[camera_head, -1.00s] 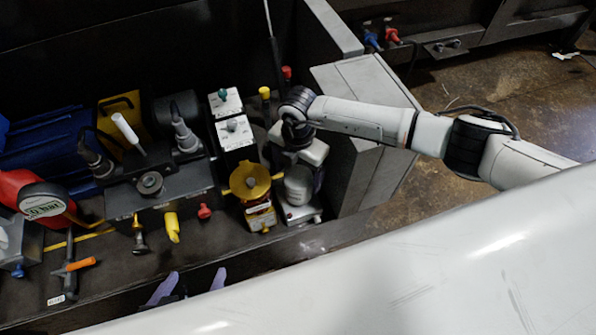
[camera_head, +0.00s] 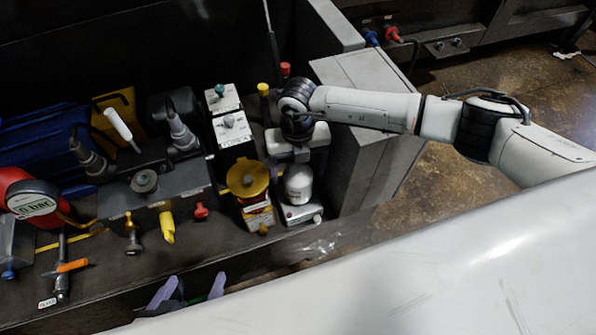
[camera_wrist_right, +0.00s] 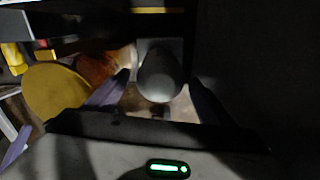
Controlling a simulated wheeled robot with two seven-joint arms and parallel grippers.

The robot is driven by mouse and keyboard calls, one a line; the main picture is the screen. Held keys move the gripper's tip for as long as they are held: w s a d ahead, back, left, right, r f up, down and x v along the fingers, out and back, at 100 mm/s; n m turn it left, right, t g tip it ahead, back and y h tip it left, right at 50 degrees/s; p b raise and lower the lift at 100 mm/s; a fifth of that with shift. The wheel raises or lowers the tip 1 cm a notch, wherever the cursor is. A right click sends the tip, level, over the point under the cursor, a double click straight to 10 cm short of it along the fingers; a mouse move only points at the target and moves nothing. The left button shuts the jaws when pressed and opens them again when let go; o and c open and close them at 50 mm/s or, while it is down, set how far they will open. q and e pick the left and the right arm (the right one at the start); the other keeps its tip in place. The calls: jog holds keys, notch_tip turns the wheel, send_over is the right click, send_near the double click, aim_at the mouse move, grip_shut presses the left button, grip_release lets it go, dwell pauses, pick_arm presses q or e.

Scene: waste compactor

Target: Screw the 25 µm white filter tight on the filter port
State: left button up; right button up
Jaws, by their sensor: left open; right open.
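The white filter (camera_head: 299,185), a rounded white cylinder, stands just above a small white and red unit (camera_head: 301,213) at the right end of the bench. Its print is too small to read. In the right wrist view the filter (camera_wrist_right: 160,77) lies between the open purple fingers of my right gripper (camera_wrist_right: 159,83), with a visible gap on each side. My left gripper (camera_head: 187,291) is open and empty at the front edge.
A yellow-capped unit (camera_head: 248,178) stands close left of the filter. A grey cabinet (camera_head: 372,135) is close on the right. A black block with gauges (camera_head: 160,195), a red pressure gauge (camera_head: 30,197) and an orange-handled valve (camera_head: 70,266) are further left.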

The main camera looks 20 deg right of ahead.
jog(key=shift+n, duration=0.7)
jog(key=shift+f+n+b, duration=0.15)
jog(key=shift+n+b, duration=0.65)
jog(key=shift+n, duration=0.4)
jog(key=n, duration=0.2)
jog(key=shift+n+b, duration=0.3)
jog(key=shift+b, duration=0.1)
jog(key=shift+n+b, duration=0.75)
jog(key=shift+n, duration=0.45)
jog(key=shift+n+b, duration=0.3)
jog(key=shift+n, duration=1)
jog(key=shift+r, duration=0.2)
jog(key=c, duration=1.1)
jog(key=shift+r+m+p, duration=0.1)
jog(key=shift+m+p, duration=0.35)
jog(key=shift+m, duration=0.75)
jog(key=shift+c, duration=0.4)
jog(key=m+p, duration=0.1)
jog(key=m, duration=0.2)
jog(key=shift+m, duration=0.4)
jog(key=o, duration=1.2)
jog(key=shift+f, duration=0.2)
jog(key=shift+r, duration=0.1)
